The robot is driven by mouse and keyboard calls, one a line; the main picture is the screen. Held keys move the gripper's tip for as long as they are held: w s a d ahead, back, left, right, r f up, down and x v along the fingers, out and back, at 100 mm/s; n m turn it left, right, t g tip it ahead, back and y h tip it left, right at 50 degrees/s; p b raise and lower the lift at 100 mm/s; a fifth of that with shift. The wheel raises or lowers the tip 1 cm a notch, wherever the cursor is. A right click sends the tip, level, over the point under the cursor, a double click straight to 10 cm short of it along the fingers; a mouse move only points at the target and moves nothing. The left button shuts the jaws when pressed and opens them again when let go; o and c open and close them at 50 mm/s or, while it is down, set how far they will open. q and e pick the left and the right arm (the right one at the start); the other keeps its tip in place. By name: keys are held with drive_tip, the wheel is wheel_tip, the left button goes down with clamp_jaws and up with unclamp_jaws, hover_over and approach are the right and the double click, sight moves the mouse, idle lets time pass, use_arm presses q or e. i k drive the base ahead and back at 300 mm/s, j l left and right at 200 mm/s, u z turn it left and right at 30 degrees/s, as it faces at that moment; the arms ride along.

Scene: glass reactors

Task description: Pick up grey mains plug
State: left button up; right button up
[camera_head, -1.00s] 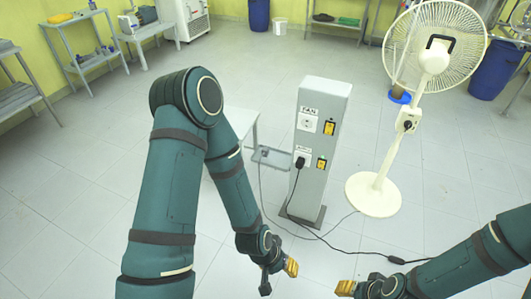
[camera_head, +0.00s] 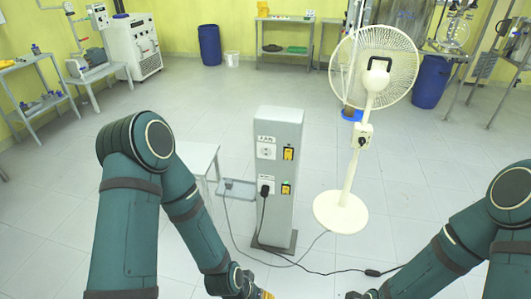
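I cannot make out a grey mains plug for certain. A black plug (camera_head: 264,190) sits in the pillar's lower socket. The upper socket (camera_head: 266,151), marked FAN, is empty. My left gripper (camera_head: 265,294) is at the bottom edge, with only a bit of yellow fingertip showing, apart from the pillar. My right arm comes in at the lower right, and its fingertips are out of view.
The grey socket pillar (camera_head: 281,210) stands mid-floor. A white fan (camera_head: 345,208) stands to its right, and a small table (camera_head: 197,155) to its left. A cable with a black inline block (camera_head: 372,272) crosses the floor. Blue bins (camera_head: 209,45) and benches line the walls.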

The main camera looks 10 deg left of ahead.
sight(228, 184)
drive_tip(key=i+j, duration=0.25)
drive_tip(key=j, duration=0.2)
drive_tip(key=i+j, duration=0.25)
drive_tip(key=j, duration=0.25)
drive_tip(key=i+j, duration=0.25)
drive_tip(key=j, duration=0.2)
drive_tip(key=i+j, duration=0.2)
drive_tip(key=j, duration=0.25)
drive_tip(key=i+j+z, duration=0.1)
drive_tip(key=i+j, duration=0.15)
drive_tip(key=j, duration=0.25)
drive_tip(key=i+j, duration=0.25)
drive_tip(key=j, duration=0.25)
drive_tip(key=i+j, duration=0.2)
drive_tip(key=j, duration=0.25)
drive_tip(key=i+j, duration=0.25)
drive_tip(key=j, duration=0.25)
